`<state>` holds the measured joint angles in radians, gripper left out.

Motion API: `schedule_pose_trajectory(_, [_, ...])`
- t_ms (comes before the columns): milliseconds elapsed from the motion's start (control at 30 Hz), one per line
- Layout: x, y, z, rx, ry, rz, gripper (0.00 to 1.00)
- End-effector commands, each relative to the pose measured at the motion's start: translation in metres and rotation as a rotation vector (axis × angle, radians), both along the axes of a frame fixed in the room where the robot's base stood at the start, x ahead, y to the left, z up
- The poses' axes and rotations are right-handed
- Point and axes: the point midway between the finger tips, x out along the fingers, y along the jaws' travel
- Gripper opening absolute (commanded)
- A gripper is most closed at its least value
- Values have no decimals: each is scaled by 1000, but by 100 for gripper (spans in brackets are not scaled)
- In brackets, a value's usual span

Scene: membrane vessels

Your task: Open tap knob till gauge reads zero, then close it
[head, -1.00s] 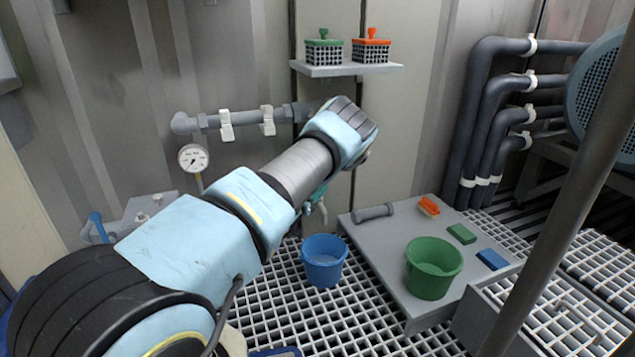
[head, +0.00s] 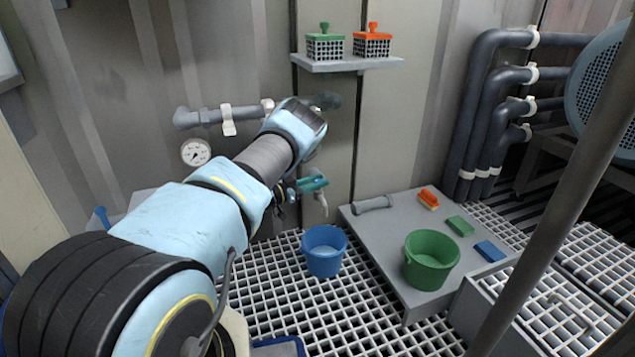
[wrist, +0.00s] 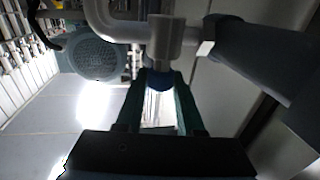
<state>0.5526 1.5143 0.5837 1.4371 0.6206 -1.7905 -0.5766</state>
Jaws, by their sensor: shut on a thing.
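The tap's blue knob (wrist: 160,79) sits between the teal fingers of my gripper (wrist: 158,92) in the wrist view, and the fingers are shut on it. The pale tap body (wrist: 165,35) is just beyond the knob. In the head view my gripper (head: 312,184) is low in front of the wall, and the tap's spout (head: 322,206) points down beside it. My arm hides the rest of the tap there. The round white gauge (head: 195,152) hangs below the wall pipe at left. Its dark needle shows, but its reading is too small to tell.
A blue bucket (head: 324,251) stands on the white floor grating below the spout. A green bucket (head: 431,260) stands on a grey platform (head: 380,240) at right. A shelf (head: 345,64) with two small baskets is above. A slanted pole (head: 545,200) crosses the right foreground.

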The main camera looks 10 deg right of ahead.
Motion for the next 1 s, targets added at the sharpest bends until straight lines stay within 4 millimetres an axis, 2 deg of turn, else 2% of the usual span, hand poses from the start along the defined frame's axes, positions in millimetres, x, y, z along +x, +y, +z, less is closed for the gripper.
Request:
schedule_pose_trajectory(267, [1,-3,3,-6,-6,-2,0])
schedule_pose_trajectory(300, [1,-3,4,-6,-6,-2,39])
schedule_pose_trajectory(533, [1,-2,2,-3,-3,-1,65])
schedule_pose_trajectory(833, [1,-1,4,-2,-3,0,67])
schedule_pose_trajectory(1000, [1,-1,27,-4,-4,1,67])
